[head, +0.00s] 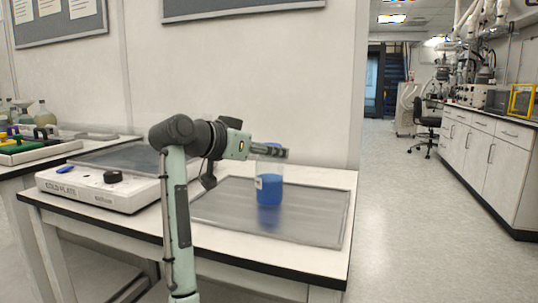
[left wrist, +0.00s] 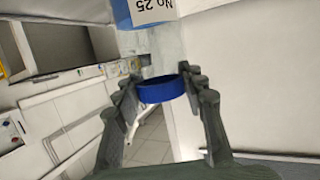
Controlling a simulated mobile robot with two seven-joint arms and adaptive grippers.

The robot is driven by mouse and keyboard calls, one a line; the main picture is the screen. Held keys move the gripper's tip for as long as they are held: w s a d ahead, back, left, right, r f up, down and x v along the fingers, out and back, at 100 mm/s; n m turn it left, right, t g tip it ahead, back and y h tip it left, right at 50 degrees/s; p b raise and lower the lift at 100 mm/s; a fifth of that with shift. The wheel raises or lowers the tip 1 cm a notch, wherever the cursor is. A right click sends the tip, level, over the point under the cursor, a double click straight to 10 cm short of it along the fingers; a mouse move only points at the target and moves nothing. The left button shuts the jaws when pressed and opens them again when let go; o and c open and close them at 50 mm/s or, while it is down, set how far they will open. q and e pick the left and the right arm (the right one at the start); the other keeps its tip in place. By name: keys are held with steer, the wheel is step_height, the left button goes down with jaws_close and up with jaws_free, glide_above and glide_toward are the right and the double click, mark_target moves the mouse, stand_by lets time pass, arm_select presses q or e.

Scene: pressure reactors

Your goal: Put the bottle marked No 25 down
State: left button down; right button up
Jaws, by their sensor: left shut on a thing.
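The bottle marked No 25 (head: 269,190) is clear with blue contents and a white label, and it is upright over the grey tray (head: 325,212). Its base is at or just above the tray surface; I cannot tell whether it touches. My left gripper (head: 276,152) reaches in level from the left and is shut on the bottle at its top. In the left wrist view the blue cap (left wrist: 163,90) sits between the two fingers, and the label (left wrist: 152,10) reading No 25 shows at the top edge. My right gripper is not in view.
A white cold plate (head: 95,190) with a dark top stands left on the same table. Another table at far left holds bottles and a rack (head: 38,147). The tray around the bottle is bare. A lab bench (head: 485,150) and chair stand far right across open floor.

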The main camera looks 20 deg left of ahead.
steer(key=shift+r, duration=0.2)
arm_select(q)
steer(key=c, duration=0.9)
jaws_free()
steer(key=shift+f, duration=0.15)
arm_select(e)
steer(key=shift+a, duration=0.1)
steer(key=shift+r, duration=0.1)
arm_select(q)
steer(key=shift+s, duration=0.1)
steer(key=p+v, duration=0.1)
steer(key=v, duration=1.1)
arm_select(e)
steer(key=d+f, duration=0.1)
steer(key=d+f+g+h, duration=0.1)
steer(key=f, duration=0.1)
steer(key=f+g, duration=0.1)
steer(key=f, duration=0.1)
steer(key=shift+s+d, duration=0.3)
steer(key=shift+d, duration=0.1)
